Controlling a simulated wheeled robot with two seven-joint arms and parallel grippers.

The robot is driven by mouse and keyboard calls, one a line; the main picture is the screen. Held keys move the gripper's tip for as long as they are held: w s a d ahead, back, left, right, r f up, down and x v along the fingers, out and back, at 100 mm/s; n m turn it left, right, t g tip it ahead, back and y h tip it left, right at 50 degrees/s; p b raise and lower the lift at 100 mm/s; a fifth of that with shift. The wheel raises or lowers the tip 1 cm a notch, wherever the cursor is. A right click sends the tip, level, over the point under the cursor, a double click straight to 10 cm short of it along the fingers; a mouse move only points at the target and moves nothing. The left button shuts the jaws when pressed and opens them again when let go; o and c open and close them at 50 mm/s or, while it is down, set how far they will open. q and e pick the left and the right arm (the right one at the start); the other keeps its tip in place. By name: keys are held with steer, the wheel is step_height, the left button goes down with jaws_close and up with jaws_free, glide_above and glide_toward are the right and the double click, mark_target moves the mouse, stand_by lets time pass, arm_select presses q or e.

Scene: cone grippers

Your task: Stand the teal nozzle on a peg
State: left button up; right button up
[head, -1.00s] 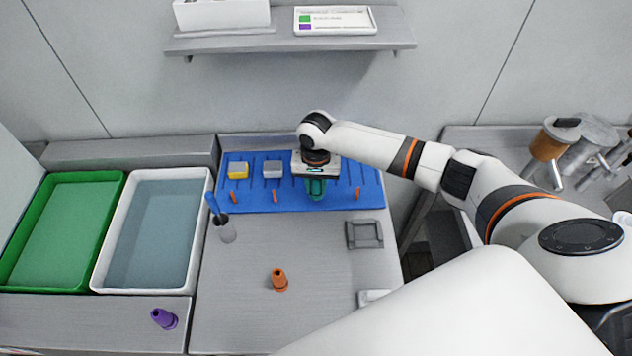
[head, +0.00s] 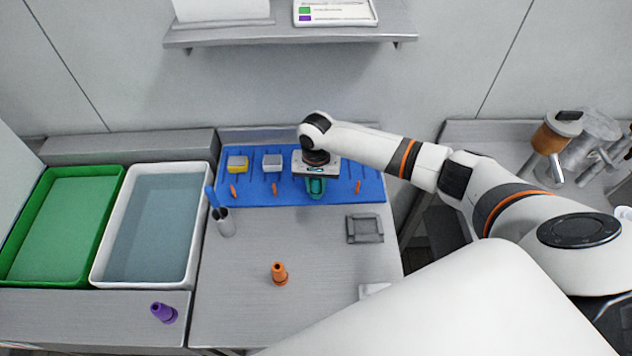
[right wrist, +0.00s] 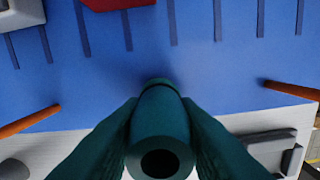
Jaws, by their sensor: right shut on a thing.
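The teal nozzle (right wrist: 160,135) is between the two dark teal fingers of my right gripper (right wrist: 160,105), its round open end facing the camera in the right wrist view. In the head view my right gripper (head: 316,187) is over the front right part of the blue peg board (head: 337,192). Orange pegs stand along the board's front: a left one (head: 233,191), a middle one (head: 275,189) and a right one (head: 358,187). The gripper is between the middle and right pegs. The nozzle's far end and any peg beneath it are hidden. My left gripper is out of view.
Yellow (head: 237,165) and grey (head: 272,163) blocks sit on the board. A cup with a blue-handled tool (head: 225,223), an orange nozzle (head: 279,273) and a grey square holder (head: 365,228) stand in front. A purple nozzle (head: 164,313) lies front left, near green (head: 112,205) and white (head: 197,235) trays.

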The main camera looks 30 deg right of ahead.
steer(key=o, duration=1)
steer(key=shift+o, duration=0.2)
steer(key=shift+r, duration=0.1)
step_height(320, 180, up, 12)
steer(key=b, duration=0.2)
